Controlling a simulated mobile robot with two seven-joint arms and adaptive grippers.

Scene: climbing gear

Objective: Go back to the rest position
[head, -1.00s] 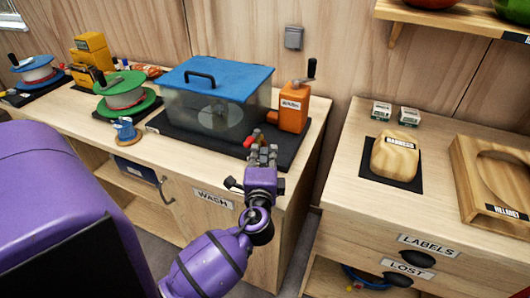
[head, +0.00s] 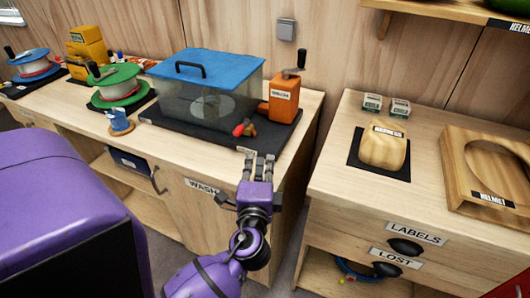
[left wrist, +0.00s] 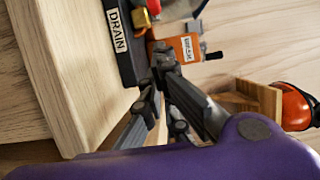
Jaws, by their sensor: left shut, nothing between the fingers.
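My left gripper (head: 257,166) is in front of the wash counter's front edge in the head view, below the black mat of the wash box. Its fingers are shut with nothing between them. In the left wrist view, the left gripper (left wrist: 163,58) shows with its fingers together, and the orange crank unit lies beyond them. The wash box (head: 208,95) has a blue lid that lies on top. The orange crank unit (head: 284,100) stands on the mat's right end. A red-knobbed drain valve (head: 241,129) sits near the mat's front. My right gripper is not in view.
The right-hand counter holds a wooden block (head: 384,146) on a black mat, two small boxes and a wooden helmet holder (head: 455,180). Its drawers (head: 395,240) face me. Spools (head: 118,88) stand at left. A gap separates the counters.

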